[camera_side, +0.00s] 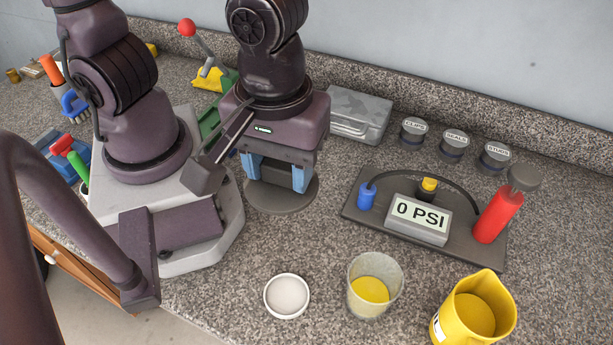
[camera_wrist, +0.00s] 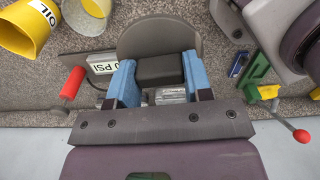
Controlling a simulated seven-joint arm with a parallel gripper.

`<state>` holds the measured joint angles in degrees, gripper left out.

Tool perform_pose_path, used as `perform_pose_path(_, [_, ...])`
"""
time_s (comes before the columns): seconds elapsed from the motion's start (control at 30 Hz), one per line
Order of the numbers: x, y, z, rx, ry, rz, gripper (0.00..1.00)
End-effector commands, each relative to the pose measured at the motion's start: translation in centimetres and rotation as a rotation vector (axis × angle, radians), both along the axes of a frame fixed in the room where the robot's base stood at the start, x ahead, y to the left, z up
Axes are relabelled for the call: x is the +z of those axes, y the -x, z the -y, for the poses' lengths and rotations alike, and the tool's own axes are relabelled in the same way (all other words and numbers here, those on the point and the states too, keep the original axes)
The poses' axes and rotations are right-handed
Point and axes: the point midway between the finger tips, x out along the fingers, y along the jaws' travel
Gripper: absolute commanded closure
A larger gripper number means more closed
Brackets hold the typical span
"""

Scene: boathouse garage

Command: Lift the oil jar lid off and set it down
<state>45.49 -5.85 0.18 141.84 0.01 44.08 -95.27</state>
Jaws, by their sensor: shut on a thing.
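The grey round lid (camera_side: 283,200) with a dark block knob is under my gripper (camera_side: 275,178), low over the counter in the side view. I cannot tell whether it rests on the counter. In the wrist view, my gripper (camera_wrist: 160,85) has its blue fingers shut on the knob (camera_wrist: 160,68), with the lid disc (camera_wrist: 160,35) behind it. The yellow oil jar (camera_side: 475,310) stands open at the lower right of the side view, well apart from the lid. Its OIL label shows in the wrist view (camera_wrist: 28,28).
A clear cup with yellow contents (camera_side: 375,280) and a white dish (camera_side: 287,296) stand near the front. A gauge board (camera_side: 350,205) with a red bottle (camera_side: 497,212) lies right of my gripper. A metal box (camera_side: 359,115) and labelled tins (camera_side: 453,143) stand behind. Counter between lid and dish is clear.

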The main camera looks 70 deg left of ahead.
Motion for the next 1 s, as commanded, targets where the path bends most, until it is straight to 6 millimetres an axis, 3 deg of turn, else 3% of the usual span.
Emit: perform_pose_path(1.0, [4.5, 0.2, -0.2, 0.001, 0.001, 0.002, 0.77])
